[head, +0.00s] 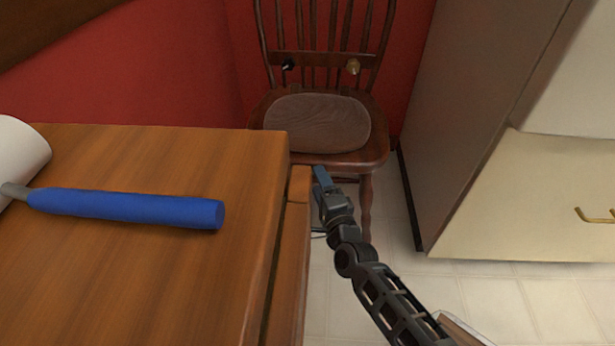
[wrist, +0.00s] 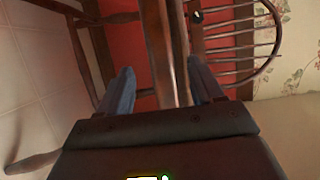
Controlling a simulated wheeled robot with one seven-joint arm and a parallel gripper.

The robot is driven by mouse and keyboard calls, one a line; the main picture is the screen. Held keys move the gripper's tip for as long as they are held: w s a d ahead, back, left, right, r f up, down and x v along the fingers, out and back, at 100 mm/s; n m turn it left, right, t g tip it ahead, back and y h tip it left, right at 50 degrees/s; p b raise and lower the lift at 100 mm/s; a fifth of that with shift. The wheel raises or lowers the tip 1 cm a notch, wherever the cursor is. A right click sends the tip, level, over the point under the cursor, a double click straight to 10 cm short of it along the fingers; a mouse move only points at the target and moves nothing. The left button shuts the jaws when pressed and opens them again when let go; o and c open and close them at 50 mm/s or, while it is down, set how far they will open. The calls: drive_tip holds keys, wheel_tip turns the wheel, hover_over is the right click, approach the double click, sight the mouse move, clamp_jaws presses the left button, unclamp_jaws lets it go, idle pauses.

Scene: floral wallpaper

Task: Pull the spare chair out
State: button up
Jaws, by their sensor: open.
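The spare chair (head: 318,122) is dark wood with a spindle back and a grey-brown seat pad. It stands upright beyond the table, against the red wall. My gripper (head: 321,178) is at the front edge of its seat, low and right of the table corner. In the wrist view the chair (wrist: 160,40) appears turned sideways, with its legs left and spindles right. The open fingers of my gripper (wrist: 163,88) lie on either side of the seat's edge. I cannot tell whether either finger touches it. The table hides the chair's left legs.
A wooden table (head: 150,270) fills the left front, with a blue-handled tool (head: 130,207) and a white roll (head: 20,160) on it. A tall cabinet (head: 480,110) stands to the right.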

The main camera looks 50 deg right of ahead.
drive_tip(key=shift+b+x, duration=0.3)
drive_tip(key=shift+x, duration=2.2)
clamp_jaws()
